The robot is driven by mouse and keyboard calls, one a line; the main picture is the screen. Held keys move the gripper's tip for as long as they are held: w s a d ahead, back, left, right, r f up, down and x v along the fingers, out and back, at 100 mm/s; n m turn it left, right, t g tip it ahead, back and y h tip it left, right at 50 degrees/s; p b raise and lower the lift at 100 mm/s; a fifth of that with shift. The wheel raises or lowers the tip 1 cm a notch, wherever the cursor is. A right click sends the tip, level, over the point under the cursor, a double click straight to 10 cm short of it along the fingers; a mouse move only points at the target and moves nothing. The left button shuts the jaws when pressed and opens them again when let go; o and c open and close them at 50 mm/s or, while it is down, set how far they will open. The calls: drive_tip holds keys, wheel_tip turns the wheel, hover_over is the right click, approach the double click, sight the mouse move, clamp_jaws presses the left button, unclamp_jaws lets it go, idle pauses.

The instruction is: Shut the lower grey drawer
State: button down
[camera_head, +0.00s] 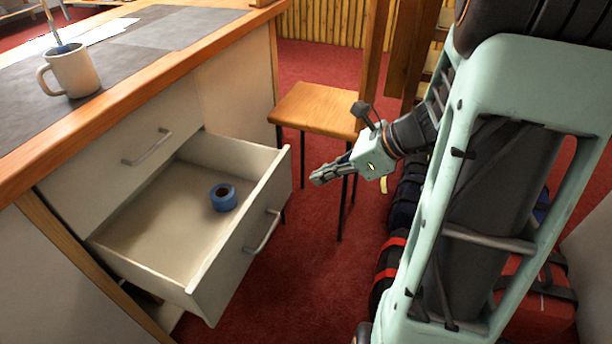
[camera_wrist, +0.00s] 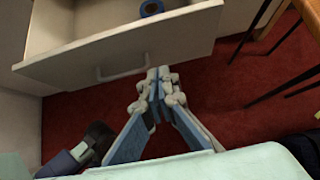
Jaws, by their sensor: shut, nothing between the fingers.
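The lower grey drawer (camera_head: 243,245) is pulled well out of the desk, with a bar handle (camera_head: 263,232) on its front. A blue roll of tape (camera_head: 223,197) lies inside it. In the wrist view the drawer front (camera_wrist: 125,48) spans the top, with its handle (camera_wrist: 122,72) and the tape roll (camera_wrist: 151,8) behind it. My gripper (camera_head: 318,178) is shut and empty. It is in front of the drawer, to the right of its front panel in the head view, with a gap between them. Its fingertips (camera_wrist: 158,72) show just right of the handle in the wrist view.
The upper drawer (camera_head: 125,150) is shut. A white mug (camera_head: 72,72) with a brush stands on the desk top. A wooden stool (camera_head: 318,110) stands beyond the drawer. Bags with red straps (camera_head: 390,255) lie on the right. Red carpet (camera_head: 300,270) is clear before the drawer.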

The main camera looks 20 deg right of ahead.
sight(271, 185)
drive_tip(key=b+x, duration=0.1)
drive_tip(key=x, duration=0.2)
drive_tip(key=r+b+x, duration=0.1)
drive_tip(key=x, duration=0.3)
drive_tip(key=a+b+x, duration=0.1)
drive_tip(key=b+x, duration=0.1)
drive_tip(key=x, duration=0.1)
drive_tip(key=shift+w+a, duration=0.25)
drive_tip(key=shift+w, duration=0.2)
drive_tip(key=shift+w+a+r, duration=0.1)
drive_tip(key=shift+w+a, duration=0.3)
drive_tip(key=shift+a, duration=0.05)
drive_tip(key=shift+w+a, duration=0.3)
drive_tip(key=shift+a, duration=0.15)
drive_tip(key=w+a+p, duration=0.8)
drive_tip(key=w+a, duration=0.8)
drive_tip(key=a, duration=0.5)
drive_tip(key=shift+p, duration=0.35)
drive_tip(key=shift+w+r, duration=0.2)
drive_tip(key=shift+r, duration=0.05)
